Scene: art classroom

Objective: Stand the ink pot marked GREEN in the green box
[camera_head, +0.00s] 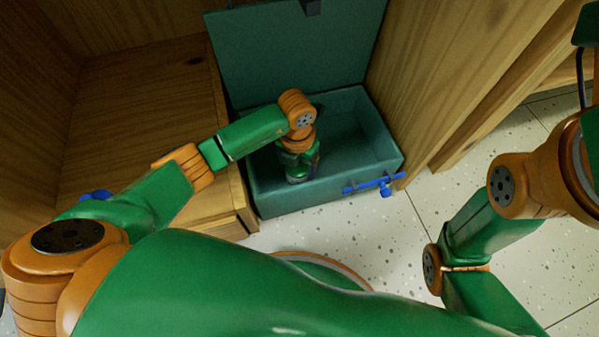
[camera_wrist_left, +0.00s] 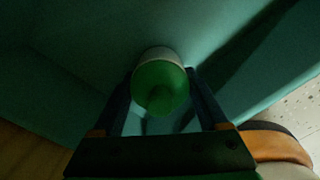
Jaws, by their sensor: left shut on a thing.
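The green box (camera_head: 330,194) stands on the floor with its lid (camera_head: 290,55) raised at the back. My left arm reaches in over its left part, with the left gripper (camera_head: 299,176) low inside the box, pointing down. In the left wrist view, the gripper (camera_wrist_left: 162,100) is shut on the ink pot (camera_wrist_left: 160,82), which has a green round top and a pale rim below it. The pot's label is not visible, and I cannot tell whether its base touches the box floor. My right arm shows at the right, but its gripper is out of view.
A wooden cabinet (camera_head: 135,110) stands close on the left of the box, and a wooden panel (camera_head: 450,70) rises on its right. A blue latch (camera_head: 372,185) sticks out from the box's front. The right part of the box's inside (camera_head: 350,135) looks empty.

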